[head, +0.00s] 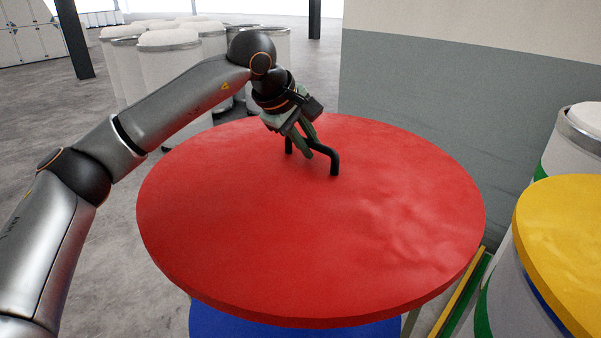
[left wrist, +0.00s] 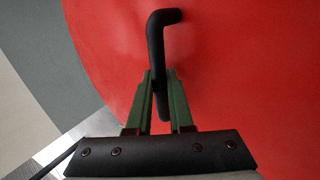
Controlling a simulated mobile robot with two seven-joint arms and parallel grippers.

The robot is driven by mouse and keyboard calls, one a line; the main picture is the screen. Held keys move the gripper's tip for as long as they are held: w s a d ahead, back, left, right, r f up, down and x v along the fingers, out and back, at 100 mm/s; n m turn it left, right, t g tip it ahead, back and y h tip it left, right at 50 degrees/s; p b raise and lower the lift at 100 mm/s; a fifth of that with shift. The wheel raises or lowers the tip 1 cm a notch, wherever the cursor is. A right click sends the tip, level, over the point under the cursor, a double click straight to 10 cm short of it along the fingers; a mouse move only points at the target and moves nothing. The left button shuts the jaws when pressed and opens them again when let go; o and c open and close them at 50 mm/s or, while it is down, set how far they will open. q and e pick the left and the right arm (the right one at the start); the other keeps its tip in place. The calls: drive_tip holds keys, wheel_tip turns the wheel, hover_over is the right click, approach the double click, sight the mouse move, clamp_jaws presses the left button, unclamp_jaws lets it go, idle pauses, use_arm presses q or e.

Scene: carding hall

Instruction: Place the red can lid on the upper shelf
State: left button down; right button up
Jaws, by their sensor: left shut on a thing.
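The red can lid (head: 300,235) is a large round disc with a black bar handle (head: 334,160) on top, and it fills the middle of the head view. It also fills most of the left wrist view (left wrist: 250,80). My left gripper (head: 306,152) is shut on the handle, with its green fingers on either side of the bar in the left wrist view (left wrist: 160,95). A blue round surface (head: 290,328) shows below the lid's near edge; I cannot tell whether they touch. My right gripper is not in view. I cannot identify an upper shelf.
A yellow-topped can (head: 565,235) stands close at the right, with another white can (head: 575,140) behind it. Several white cans (head: 175,65) stand at the back left. A grey and white wall (head: 460,110) rises behind the lid. Open floor (head: 50,110) lies at the left.

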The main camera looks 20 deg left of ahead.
sight(302, 155)
use_arm(q)
drive_tip(key=f, duration=0.1)
drive_tip(key=w+a+f, duration=0.1)
drive_tip(key=w+a+f+b, duration=0.1)
drive_tip(key=f, duration=0.1)
drive_tip(key=shift+a, duration=0.15)
wheel_tip(302, 155, down, 3)
drive_tip(key=b, duration=0.3)
drive_tip(key=shift+w+a+f, duration=0.15)
drive_tip(key=shift+f, duration=0.05)
drive_tip(key=shift+r, duration=0.1)
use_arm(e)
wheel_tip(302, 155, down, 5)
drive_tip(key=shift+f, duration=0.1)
use_arm(q)
drive_tip(key=shift+f+b, duration=0.4)
drive_tip(key=shift+f, duration=0.2)
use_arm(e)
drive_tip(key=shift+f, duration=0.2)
use_arm(q)
drive_tip(key=c, duration=0.8)
unclamp_jaws()
drive_tip(key=shift+f, duration=0.1)
